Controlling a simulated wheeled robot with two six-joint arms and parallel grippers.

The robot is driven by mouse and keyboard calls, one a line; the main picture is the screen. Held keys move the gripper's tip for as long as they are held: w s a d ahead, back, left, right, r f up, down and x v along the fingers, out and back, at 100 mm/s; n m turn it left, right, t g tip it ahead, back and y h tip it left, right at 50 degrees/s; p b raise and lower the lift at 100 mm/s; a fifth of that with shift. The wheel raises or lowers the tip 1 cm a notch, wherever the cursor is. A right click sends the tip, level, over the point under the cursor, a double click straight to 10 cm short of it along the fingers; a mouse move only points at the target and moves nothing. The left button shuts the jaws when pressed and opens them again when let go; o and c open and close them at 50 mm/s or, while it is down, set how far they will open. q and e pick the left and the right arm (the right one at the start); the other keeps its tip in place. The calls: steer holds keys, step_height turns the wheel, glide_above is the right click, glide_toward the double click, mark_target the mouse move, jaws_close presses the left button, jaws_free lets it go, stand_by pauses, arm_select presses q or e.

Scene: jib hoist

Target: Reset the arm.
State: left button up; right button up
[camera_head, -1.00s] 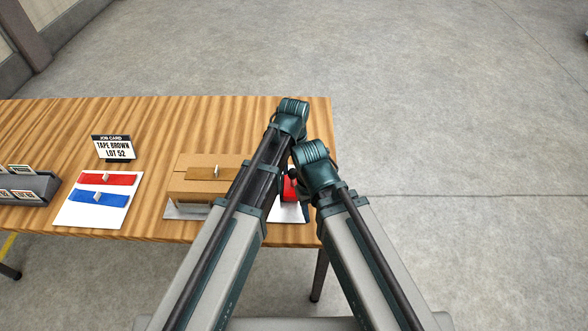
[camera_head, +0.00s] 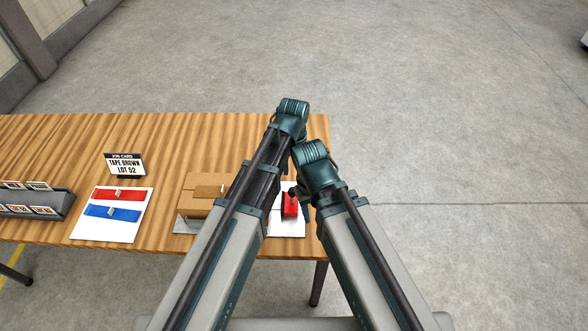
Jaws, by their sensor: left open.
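My left arm (camera_head: 225,232) comes in from the lower left and bends at a dark teal joint (camera_head: 292,115) near the table's right end. My right arm (camera_head: 362,240) comes in from the lower right and bends at another joint (camera_head: 314,160). My left gripper is open, mostly hidden among the arm links, with no held thing visible. My right gripper does not show.
A wooden table (camera_head: 60,145) carries a grey card rack (camera_head: 55,205), a job card reading TAPE BROWN LOT 52 (camera_head: 125,165), a white sheet (camera_head: 105,236) with red and blue strips, a cardboard box (camera_head: 196,208) and a red object (camera_head: 291,204), partly covered. Floor right of the table is clear.

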arm_select(q)
steer(key=s+a, duration=0.3)
steer(key=s, duration=0.4)
steer(key=s+a+y, duration=0.1)
steer(key=s+a, duration=0.2)
steer(key=s, duration=0.4)
steer(key=shift+s+a, duration=0.3)
steer(key=shift+s, duration=0.05)
steer(key=shift+r, duration=0.1)
stand_by(1.1)
